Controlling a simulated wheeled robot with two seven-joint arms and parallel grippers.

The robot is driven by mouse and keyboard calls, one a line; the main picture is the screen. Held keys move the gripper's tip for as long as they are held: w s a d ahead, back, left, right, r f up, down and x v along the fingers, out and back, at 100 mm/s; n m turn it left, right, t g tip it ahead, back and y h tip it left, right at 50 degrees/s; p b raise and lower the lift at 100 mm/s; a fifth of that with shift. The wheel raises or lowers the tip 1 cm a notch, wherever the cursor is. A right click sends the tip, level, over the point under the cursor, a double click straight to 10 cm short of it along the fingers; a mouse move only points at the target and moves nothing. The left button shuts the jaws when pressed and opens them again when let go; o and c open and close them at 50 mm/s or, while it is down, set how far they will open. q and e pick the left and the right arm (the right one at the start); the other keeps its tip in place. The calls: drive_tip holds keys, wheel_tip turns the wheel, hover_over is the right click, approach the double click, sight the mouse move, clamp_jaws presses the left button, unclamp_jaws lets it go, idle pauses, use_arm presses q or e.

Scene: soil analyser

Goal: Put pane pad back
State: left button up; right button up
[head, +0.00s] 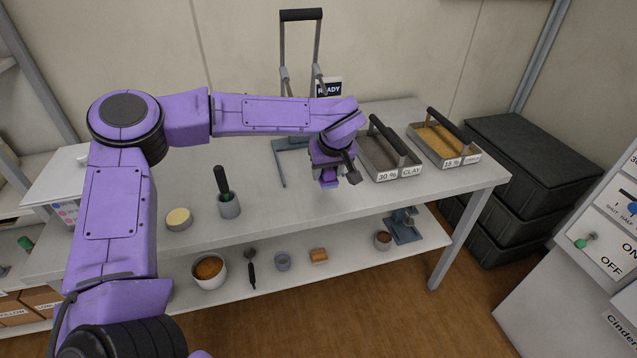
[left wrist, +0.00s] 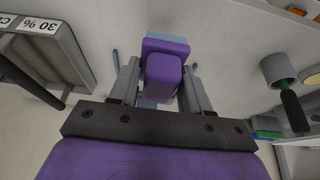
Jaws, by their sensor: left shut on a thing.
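My left gripper (head: 338,167) is over the table, left of the clay tray and in front of the upright grey press. In the left wrist view, its two grey fingers (left wrist: 160,88) are shut on a purple block with a wider purple end (left wrist: 165,62), which I take to be the pane pad. In the head view a purple piece (head: 328,181) shows just under the fingers, above or at the tabletop; I cannot tell if it touches. My arm hides part of the press. My right gripper is not in view.
The press (head: 283,80) with a black handle stands at the back. A "30 % CLAY" tray (head: 385,177) and a "15 %" tray (head: 450,163) are to the right. The table's front middle is clear.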

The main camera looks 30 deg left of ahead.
use_arm(q)
drive_tip(key=w+a+f, duration=0.1)
drive_tip(key=f, duration=0.1)
drive_tip(key=w+a+f, duration=0.1)
drive_tip(key=a+f, duration=0.1)
drive_tip(key=w+a+f, duration=0.1)
drive_tip(key=f, duration=0.1)
drive_tip(key=shift+a+f, duration=0.3)
wheel_tip(320, 180, down, 3)
drive_tip(key=shift+r+p, duration=0.2)
drive_tip(key=shift+p, duration=0.25)
drive_tip(key=shift+d, duration=0.1)
drive_tip(key=o, duration=0.9)
drive_tip(key=shift+o, duration=0.2)
drive_tip(key=v, duration=1.2)
drive_tip(key=shift+r, duration=0.1)
